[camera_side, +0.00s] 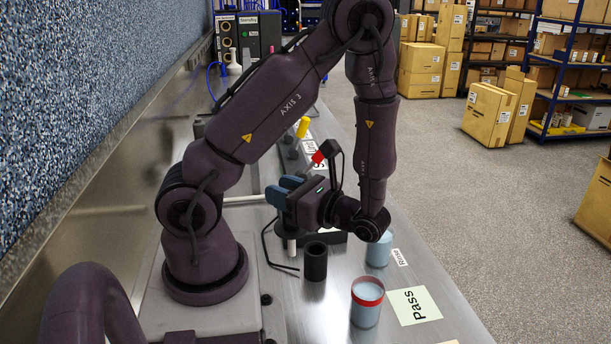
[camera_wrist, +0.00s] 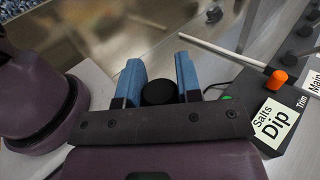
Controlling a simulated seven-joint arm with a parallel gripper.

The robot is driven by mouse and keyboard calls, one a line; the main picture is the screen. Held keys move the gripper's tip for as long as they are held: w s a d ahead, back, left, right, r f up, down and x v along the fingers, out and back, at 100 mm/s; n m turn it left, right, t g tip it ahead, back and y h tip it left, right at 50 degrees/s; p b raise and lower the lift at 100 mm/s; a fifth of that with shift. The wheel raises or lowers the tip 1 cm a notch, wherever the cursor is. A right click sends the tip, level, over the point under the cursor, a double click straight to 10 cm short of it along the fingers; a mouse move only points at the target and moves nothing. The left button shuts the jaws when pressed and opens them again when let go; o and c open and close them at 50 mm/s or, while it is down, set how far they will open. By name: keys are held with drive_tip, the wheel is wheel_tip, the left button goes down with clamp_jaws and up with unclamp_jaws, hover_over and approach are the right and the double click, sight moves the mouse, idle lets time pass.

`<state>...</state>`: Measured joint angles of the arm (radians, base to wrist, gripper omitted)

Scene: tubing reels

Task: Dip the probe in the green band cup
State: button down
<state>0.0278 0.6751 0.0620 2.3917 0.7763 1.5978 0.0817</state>
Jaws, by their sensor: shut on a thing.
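My gripper (camera_side: 284,190) is above the steel bench with its blue fingers closed in on the probe. In the wrist view the round black top of the probe (camera_wrist: 160,92) sits between the two fingers. A cup with a red band (camera_side: 367,302) stands at the front near a "Pass" card. Another pale blue cup (camera_side: 379,252) stands behind it by a "Rinse" label, partly hidden by my wrist. I cannot make out a green band on any cup.
A dark control box carries a "Salts Dip" label (camera_wrist: 276,124) and an orange knob (camera_wrist: 277,80). A pale rod (camera_side: 247,199) lies behind the gripper. A dark cable (camera_side: 270,250) loops beside the probe. The "Pass" card (camera_side: 414,305) lies on the bench at right.

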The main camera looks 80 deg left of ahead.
drive_tip(key=d+f+n+g+h, duration=0.1)
drive_tip(key=d+n+g+h, duration=0.3)
drive_tip(key=d+n+h, duration=1.05)
drive_tip(key=w+d+r+n+t+h, duration=0.4)
drive_tip(key=w+d+n+t+h, duration=0.5)
drive_tip(key=w+d+t+h, duration=0.5)
wheel_tip(320, 180, down, 9)
drive_tip(key=s+g+h, duration=0.1)
drive_tip(key=shift+a, duration=0.25)
idle(1.4)
wheel_tip(320, 180, up, 10)
idle(1.2)
